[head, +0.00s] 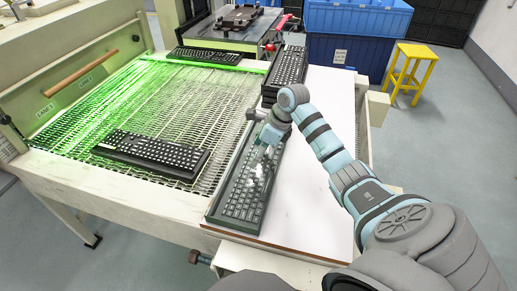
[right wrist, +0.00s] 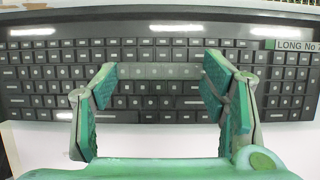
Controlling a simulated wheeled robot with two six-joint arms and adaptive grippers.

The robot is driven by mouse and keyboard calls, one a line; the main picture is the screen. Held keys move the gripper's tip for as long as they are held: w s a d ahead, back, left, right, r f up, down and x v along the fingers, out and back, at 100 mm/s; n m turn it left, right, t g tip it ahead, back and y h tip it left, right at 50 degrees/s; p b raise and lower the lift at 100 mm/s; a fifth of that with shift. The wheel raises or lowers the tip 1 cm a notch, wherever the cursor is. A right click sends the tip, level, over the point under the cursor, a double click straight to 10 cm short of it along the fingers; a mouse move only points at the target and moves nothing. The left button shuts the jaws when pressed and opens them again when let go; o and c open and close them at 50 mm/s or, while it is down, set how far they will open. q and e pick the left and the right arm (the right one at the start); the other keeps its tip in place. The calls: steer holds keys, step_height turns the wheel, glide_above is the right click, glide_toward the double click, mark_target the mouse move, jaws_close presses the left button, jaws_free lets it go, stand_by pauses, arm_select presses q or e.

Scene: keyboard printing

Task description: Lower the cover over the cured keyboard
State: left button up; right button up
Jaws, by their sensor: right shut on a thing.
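A dark keyboard (head: 240,207) lies on the white board at the right side of the mesh conveyor. It fills the right wrist view (right wrist: 40,72), where a tag at its right end reads "LONG No 7". My right gripper (head: 268,150) is over the far half of this keyboard. In the right wrist view its green fingers (right wrist: 160,85) stand apart on both sides of a pale see-through strip, which I take for part of the clear cover (right wrist: 160,71). Glossy white glints show over the keyboard near the gripper. The cover's outline and its gap to the keys cannot be told.
Another keyboard (head: 150,152) lies on the green-lit mesh (head: 110,110), and one more (head: 208,57) is at its far end. A keyboard stack (head: 288,66) stands behind my right gripper. The white board (head: 312,190) is clear on the right. Blue crates (head: 345,50) and a yellow stool (head: 410,68) stand beyond.

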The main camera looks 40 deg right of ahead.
steer(key=o, duration=1.4)
steer(key=shift+c, duration=0.2)
steer(key=shift+r, duration=0.1)
step_height(320, 180, up, 7)
steer(key=p, duration=0.5)
steer(key=shift+w, duration=0.1)
